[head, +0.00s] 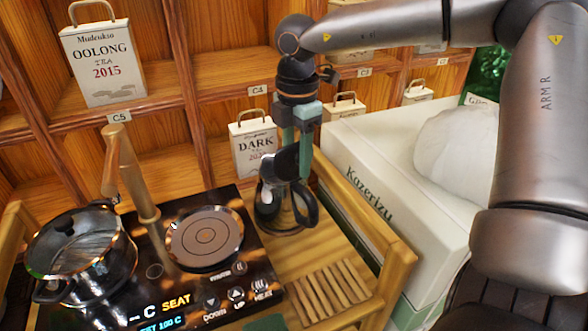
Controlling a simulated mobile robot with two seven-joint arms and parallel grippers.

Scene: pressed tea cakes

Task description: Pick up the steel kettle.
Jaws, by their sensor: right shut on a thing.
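The steel kettle (270,210), shiny with dark handle parts, is at the back of the wooden stand, right of the black heater panel. My right gripper (294,160) reaches down from above with its teal fingers and is shut on the kettle's upper part. The fingers hide some of that part. The kettle's underside is close to the wood; I cannot tell whether it touches. My left gripper is not in view.
The black heater panel (190,290) carries a round bare plate (205,238) and a lidded pot (80,265) at the left. A wooden post (130,170) rises behind them. Tea tins, including the DARK tin (255,145), stand on shelves behind. A white tissue box (400,180) is at right.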

